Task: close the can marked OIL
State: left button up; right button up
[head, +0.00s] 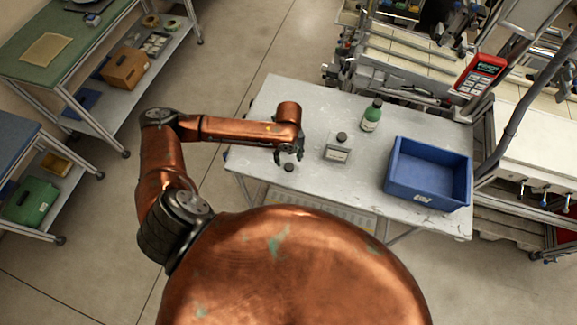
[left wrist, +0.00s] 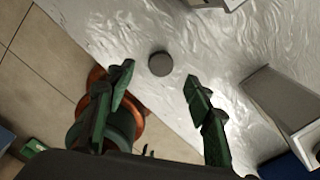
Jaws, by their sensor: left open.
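A grey can (head: 338,155) with a pale label and a dark round top stands upright near the middle of the table. The label is too small to read. A grey box-shaped body with a pale label, likely this can, shows at the right of the left wrist view (left wrist: 272,98). A small dark round cap (head: 289,168) lies loose on the table to the can's left; it also shows in the left wrist view (left wrist: 160,64). My left gripper (head: 289,157) is open and empty above the cap, its fingers apart on either side in the wrist view. My right gripper is not in view.
A green bottle (head: 371,118) with a dark cap stands behind and right of the can. A blue crate (head: 428,192) fills the table's right side. The grey table (head: 290,95) is bare at the far left. Machinery borders its back.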

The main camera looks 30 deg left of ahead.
aim_at(289, 166)
pick_arm(q)
jog(key=shift+f, duration=0.1)
notch_tip(289, 166, down, 5)
jog(key=shift+s+d+f, duration=0.1)
jog(key=shift+d, duration=0.05)
jog(key=shift+c, duration=0.4)
jog(key=c, duration=0.7)
